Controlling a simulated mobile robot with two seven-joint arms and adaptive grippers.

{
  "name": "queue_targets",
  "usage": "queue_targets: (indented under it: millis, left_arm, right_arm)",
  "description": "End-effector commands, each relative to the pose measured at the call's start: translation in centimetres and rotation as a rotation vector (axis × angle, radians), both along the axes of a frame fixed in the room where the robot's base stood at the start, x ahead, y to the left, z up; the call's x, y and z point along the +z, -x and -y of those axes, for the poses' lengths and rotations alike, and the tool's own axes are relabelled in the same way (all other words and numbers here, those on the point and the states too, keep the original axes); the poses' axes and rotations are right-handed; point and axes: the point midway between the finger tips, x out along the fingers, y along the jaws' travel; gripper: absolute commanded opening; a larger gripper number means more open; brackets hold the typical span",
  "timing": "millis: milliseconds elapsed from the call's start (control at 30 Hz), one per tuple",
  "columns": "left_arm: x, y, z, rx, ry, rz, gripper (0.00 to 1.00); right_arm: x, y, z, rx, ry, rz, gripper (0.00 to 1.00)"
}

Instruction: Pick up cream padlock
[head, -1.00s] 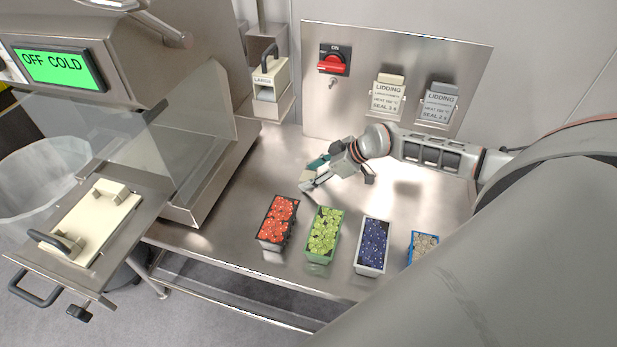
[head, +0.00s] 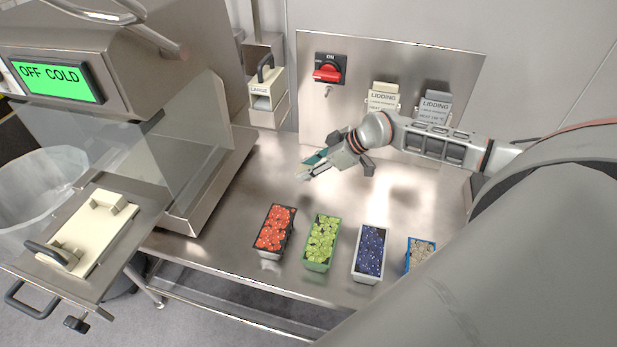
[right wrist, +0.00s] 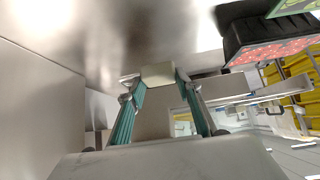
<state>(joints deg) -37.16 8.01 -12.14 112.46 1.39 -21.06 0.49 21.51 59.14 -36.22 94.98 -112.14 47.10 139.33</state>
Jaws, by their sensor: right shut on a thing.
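My right gripper (head: 311,170) is over the steel table, behind the fruit punnets, with its teal-padded fingers. In the right wrist view, the fingers (right wrist: 158,82) are shut on a small cream block, which I take to be the cream padlock (right wrist: 158,74). Its shackle cannot be made out there. In the head view only a small pale bit of the padlock (head: 303,176) shows at the fingertips, and the rest is hidden by the gripper. My left gripper is not in view.
Punnets of red (head: 273,230), green (head: 321,242), and dark blue fruit (head: 369,252) stand along the table's front, with a blue-rimmed one (head: 419,252) at right. A red switch (head: 328,69) is on the back panel. A sealing machine with a clear guard (head: 130,150) stands left.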

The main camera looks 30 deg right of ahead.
Motion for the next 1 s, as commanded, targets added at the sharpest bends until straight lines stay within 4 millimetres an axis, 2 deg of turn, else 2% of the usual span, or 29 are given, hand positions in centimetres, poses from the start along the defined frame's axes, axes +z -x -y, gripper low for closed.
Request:
queue_targets:
  millis: [33,300,600,800,1000]
  left_arm:
    - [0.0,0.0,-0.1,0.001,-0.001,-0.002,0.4]
    - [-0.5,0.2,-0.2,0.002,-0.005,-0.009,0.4]
    - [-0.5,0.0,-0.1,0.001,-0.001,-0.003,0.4]
    - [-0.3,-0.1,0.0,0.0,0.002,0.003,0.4]
    - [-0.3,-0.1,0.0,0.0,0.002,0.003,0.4]
  right_arm:
    - [1.3,-0.1,0.1,0.001,0.002,0.004,0.11]
    - [6.7,-0.1,0.1,0.001,0.002,0.004,0.11]
    - [11.7,-0.1,0.0,0.001,0.001,0.004,0.11]
    - [13.5,-0.1,0.0,0.0,0.0,0.002,0.11]
    - [14.1,0.0,0.0,0.0,0.0,0.0,0.11]
